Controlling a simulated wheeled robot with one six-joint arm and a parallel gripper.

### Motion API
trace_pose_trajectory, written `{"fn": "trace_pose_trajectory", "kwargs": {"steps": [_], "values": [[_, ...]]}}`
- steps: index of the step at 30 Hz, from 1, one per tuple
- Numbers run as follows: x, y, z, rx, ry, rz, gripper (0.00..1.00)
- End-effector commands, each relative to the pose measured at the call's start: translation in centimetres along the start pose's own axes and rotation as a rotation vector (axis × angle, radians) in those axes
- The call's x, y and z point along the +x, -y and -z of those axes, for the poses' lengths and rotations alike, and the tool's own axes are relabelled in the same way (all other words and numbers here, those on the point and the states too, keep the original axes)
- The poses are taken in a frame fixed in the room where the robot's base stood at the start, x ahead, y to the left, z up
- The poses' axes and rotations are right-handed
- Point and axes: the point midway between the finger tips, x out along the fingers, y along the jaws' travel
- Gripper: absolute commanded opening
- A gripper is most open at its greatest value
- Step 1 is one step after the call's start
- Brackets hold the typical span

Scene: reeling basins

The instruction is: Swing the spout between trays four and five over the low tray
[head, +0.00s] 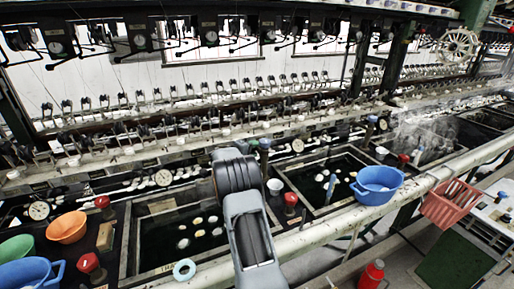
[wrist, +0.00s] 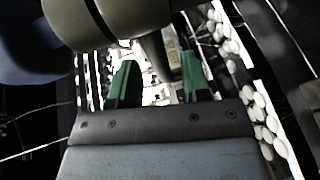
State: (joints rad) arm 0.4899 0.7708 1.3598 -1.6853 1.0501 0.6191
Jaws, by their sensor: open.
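In the head view, one tray (head: 150,274) of dark water with pale cocoons lies left of my arm. Another tray (head: 312,156) lies to its right. Lettering on the left tray's front is too small to read, so I cannot tell the tray numbers or which is low. A green-topped fitting (head: 265,144) stands behind my arm, between these trays; I cannot tell if it is the spout. My gripper is hidden in the head view. In the wrist view, my gripper (wrist: 160,78) is open, its green fingertips apart. A taupe, pipe-like part (wrist: 157,55) shows between and beyond them; contact is unclear.
Red-topped fittings (head: 291,199) stand near the trays. A blue basin (head: 377,184) and a red basket (head: 451,203) sit along the front pipe rail (head: 330,228). Orange (head: 67,227) and green bowls (head: 16,248) are at left. Reeling gear (head: 130,140) lines the back.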

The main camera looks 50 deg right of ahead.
Motion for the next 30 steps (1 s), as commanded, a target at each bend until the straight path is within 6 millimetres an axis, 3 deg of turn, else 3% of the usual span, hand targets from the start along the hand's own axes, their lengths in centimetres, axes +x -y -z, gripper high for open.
{"fn": "trace_pose_trajectory", "kwargs": {"steps": [7, 19, 30], "values": [[2.1, 0.0, 0.0, 0.000, 0.000, 0.000, 0.43], [2.5, 0.0, 0.0, 0.001, -0.001, 0.000, 0.42], [2.5, 0.0, 0.0, 0.000, -0.001, 0.000, 0.07]]}}
